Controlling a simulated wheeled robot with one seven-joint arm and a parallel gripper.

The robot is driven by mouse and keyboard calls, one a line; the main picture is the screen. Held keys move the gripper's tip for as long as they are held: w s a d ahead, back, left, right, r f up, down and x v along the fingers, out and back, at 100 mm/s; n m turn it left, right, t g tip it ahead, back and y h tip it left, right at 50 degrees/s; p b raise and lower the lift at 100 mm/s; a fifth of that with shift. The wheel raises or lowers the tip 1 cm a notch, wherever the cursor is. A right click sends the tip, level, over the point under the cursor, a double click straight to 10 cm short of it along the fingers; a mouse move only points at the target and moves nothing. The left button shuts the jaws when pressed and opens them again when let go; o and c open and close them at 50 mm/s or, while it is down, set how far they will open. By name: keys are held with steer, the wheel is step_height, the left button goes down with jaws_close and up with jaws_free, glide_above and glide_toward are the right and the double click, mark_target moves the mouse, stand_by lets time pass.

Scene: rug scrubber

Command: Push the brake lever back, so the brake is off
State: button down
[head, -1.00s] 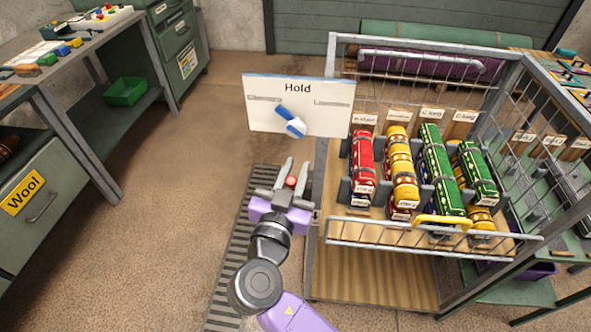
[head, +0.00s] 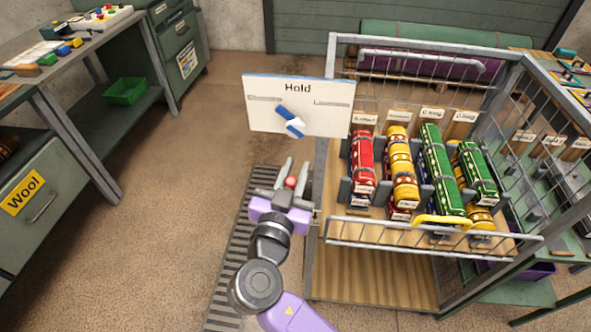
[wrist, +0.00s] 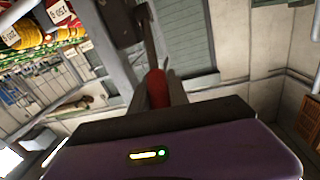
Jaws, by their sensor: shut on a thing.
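My gripper (head: 296,166) is in the middle of the head view, beside the left front post of the wire cart (head: 322,185). Its two fingers are closed around a red knob (head: 291,182), which appears to be the brake lever's handle. In the wrist view the red knob (wrist: 158,90) sits between the fingers, partly hidden by them. A thin grey bar shows just beyond it; I cannot tell whether it is the lever's shaft. The lever's pivot and its exact angle are hidden.
A white board (head: 265,115) reading "Hold", with a blue and white pointer (head: 284,112), stands just beyond my gripper. The cart to the right holds rolled rugs (head: 404,170). A workbench stands left. A dark floor grating (head: 227,265) lies under my arm; open floor is left of it.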

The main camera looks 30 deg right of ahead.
steer(key=w+r+g+y+p, duration=0.1)
steer(key=p, duration=0.2)
steer(key=shift+d+r, duration=0.1)
steer(key=shift+d, duration=0.25)
steer(key=shift+w+d+r+g+y+p, duration=0.1)
steer(key=shift+w+d+g+y+p, duration=0.3)
steer(key=shift+p, duration=0.65)
steer(key=w+g+p, duration=0.1)
steer(key=d+g+y+p, duration=0.1)
steer(key=p, duration=0.1)
steer(key=shift+w+y, duration=0.3)
steer(key=shift+w, duration=0.1)
steer(key=shift+w+d+f+n+g+y+p, duration=0.2)
steer(key=shift+w+f+n+g+y+p, duration=0.15)
steer(key=shift+g+p, duration=0.2)
steer(key=shift+f, duration=0.1)
steer(key=c, duration=1.5)
jaws_free()
steer(key=shift+c, duration=0.2)
